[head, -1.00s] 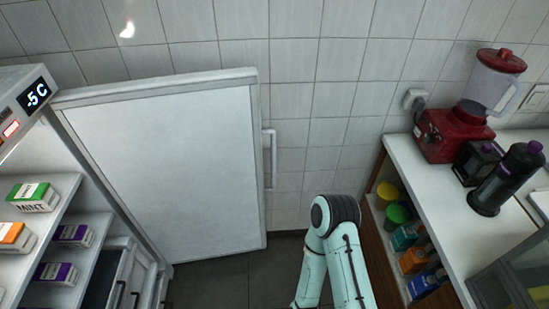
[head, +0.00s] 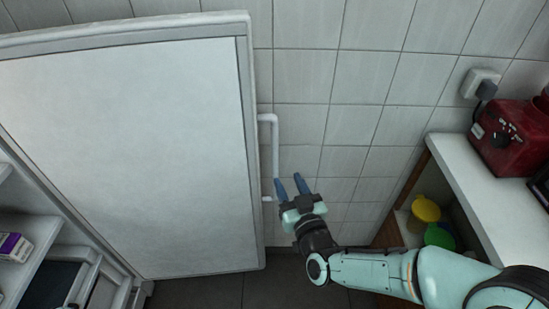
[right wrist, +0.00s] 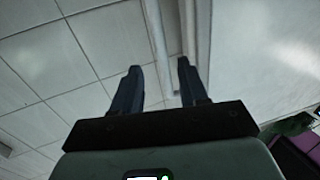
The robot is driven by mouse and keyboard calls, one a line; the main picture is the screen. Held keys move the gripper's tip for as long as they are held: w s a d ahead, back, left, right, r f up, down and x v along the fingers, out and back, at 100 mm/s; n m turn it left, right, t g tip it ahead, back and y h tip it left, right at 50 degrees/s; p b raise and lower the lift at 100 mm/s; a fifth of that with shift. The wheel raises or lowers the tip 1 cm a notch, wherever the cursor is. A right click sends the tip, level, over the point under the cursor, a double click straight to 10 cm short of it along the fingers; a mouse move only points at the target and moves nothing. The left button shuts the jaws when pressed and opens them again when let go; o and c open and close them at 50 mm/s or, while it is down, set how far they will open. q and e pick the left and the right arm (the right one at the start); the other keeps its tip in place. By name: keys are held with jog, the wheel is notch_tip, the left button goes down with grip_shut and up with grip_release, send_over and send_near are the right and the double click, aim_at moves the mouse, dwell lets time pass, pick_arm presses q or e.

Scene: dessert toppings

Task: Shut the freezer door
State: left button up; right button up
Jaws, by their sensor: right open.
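The white freezer door (head: 130,150) stands wide open, its inner face toward me, at the left and middle of the head view. Its pale bar handle (head: 275,145) sticks out past the door's right edge, in front of the tiled wall. My right gripper (head: 290,187) is open and empty beside the lower end of the handle; I cannot tell if it touches. In the right wrist view the handle (right wrist: 160,45) runs lengthwise beyond the two open fingers (right wrist: 157,85), with the door (right wrist: 255,55) to the right. My left gripper is not in view.
The freezer's shelves (head: 35,245) with a purple-and-white carton (head: 15,246) are at lower left. A white counter (head: 490,180) with a red blender base (head: 515,137) stands at right, with yellow (head: 426,208) and green (head: 439,236) containers below. Dark floor (head: 215,292) shows between.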

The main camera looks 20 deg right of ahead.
aim_at(276, 158)
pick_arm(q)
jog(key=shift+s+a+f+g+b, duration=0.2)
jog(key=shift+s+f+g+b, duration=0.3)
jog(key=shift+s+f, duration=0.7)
pick_arm(e)
jog(key=w, duration=1.1)
jog(key=shift+a, duration=0.3)
grip_shut()
